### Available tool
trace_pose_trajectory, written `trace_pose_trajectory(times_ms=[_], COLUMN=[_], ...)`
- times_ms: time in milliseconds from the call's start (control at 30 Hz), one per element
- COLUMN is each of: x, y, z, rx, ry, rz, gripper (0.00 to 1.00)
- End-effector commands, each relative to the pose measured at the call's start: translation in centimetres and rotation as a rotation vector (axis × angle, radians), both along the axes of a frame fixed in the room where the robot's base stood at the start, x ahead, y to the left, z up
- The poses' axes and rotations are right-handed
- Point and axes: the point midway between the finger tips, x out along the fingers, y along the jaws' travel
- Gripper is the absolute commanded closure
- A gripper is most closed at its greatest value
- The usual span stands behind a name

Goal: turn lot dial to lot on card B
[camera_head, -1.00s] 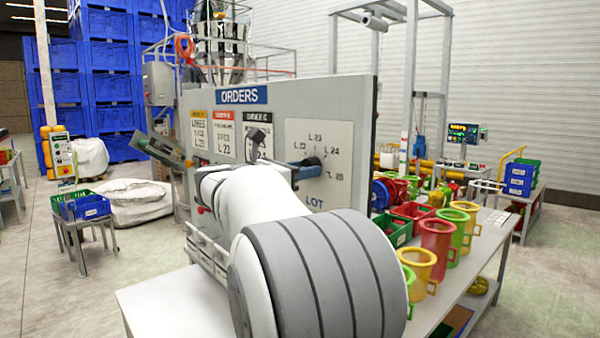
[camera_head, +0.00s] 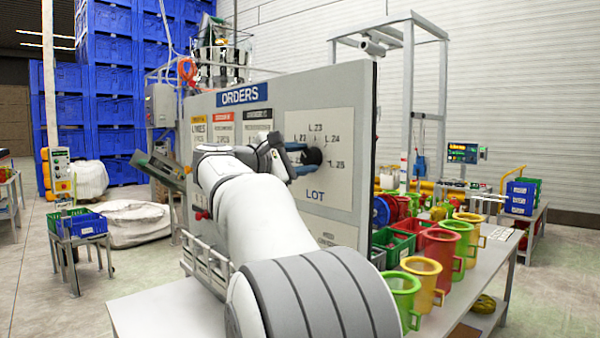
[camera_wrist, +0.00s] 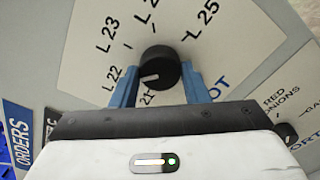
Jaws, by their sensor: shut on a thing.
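The lot dial is a round black knob (camera_head: 313,156) on a pale plate marked LOT, on the right of the grey ORDERS board. It also shows in the wrist view (camera_wrist: 160,66), where its white pointer line aims left and slightly down, roughly toward the L 22 label. Labels 21 to L 25 ring it. My gripper (camera_wrist: 160,86) has its blue fingers on either side of the knob, shut on it; it reaches in from the left in the head view (camera_head: 298,158). Card B (camera_head: 224,130), with a red-orange header, is partly hidden by my arm; its lot is unreadable now.
Two other cards, a yellow-headed one (camera_head: 199,132) and a black-headed one (camera_head: 257,124), flank card B. A smaller black knob (camera_wrist: 286,134) sits at the right in the wrist view. Colored mugs (camera_head: 438,252) and a green bin (camera_head: 392,247) stand on the table at right.

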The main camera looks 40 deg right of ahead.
Motion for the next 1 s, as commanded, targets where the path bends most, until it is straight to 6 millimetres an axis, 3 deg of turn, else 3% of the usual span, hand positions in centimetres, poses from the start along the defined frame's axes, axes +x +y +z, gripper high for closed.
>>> trace_pose_trajectory(times_ms=[600, 1000], x=[-0.02, -0.04], y=[-0.02, -0.01], z=[-0.22, 0.03], rx=[0.042, 0.058], ry=[-0.558, -0.764], rz=[0.001, 0.002], gripper=[0.82, 0.82])
